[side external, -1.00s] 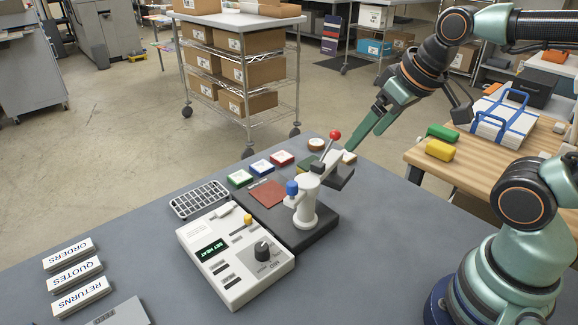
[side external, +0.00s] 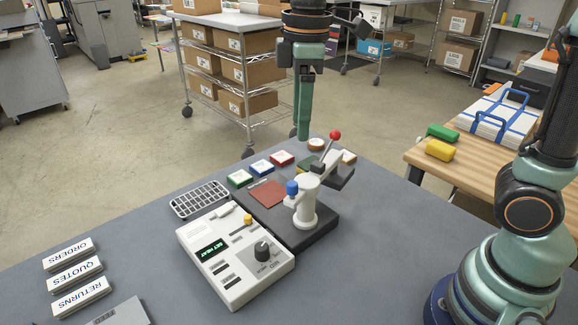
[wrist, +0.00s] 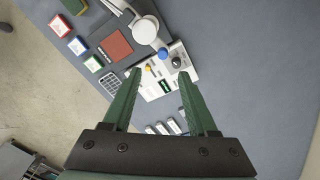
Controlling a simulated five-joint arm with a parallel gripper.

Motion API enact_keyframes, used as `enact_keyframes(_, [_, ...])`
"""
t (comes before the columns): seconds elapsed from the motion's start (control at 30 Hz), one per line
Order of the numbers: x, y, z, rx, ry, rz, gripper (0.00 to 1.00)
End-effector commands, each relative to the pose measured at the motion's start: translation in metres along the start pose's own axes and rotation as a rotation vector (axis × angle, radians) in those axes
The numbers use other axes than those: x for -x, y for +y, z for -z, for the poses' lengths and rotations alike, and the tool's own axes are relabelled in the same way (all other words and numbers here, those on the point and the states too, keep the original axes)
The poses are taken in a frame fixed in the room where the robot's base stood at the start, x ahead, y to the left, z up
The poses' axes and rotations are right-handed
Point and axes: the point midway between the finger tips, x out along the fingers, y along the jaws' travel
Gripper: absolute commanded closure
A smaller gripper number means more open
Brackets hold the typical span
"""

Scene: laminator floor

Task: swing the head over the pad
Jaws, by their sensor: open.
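The press stands on a dark base on the grey table, with a white post (side external: 306,207) and a swinging head (side external: 337,176). The head is turned out to the back right, away from the reddish pad (side external: 268,192). A lever with a red ball knob (side external: 335,135) rises from the head. The pad (wrist: 116,43) and the white post top (wrist: 145,30) show there too.
A white control box (side external: 236,262) with a dial and a yellow-capped slider stands in front of the press. A wire rack (side external: 199,199) and several coloured ink pads (side external: 262,168) lie left and behind. Labelled stacks (side external: 76,273) lie at left.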

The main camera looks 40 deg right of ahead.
Motion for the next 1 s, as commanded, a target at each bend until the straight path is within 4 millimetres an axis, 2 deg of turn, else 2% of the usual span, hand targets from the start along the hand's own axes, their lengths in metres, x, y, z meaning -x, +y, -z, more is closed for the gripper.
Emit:
enact_keyframes(0.1, [-0.002, -0.002, 0.011, 0.076, -0.027, 0.023, 0.41])
enact_keyframes(0.23, [-0.006, -0.003, 0.014, 0.099, -0.036, 0.031, 0.41])
enact_keyframes(0.33, [-0.016, -0.003, 0.013, 0.099, -0.037, 0.032, 0.41])
enact_keyframes(0.8, [-0.100, -0.006, 0.009, 0.095, -0.037, 0.032, 0.41])
enact_keyframes(1.0, [-0.118, -0.006, 0.009, 0.095, -0.035, 0.031, 0.41])
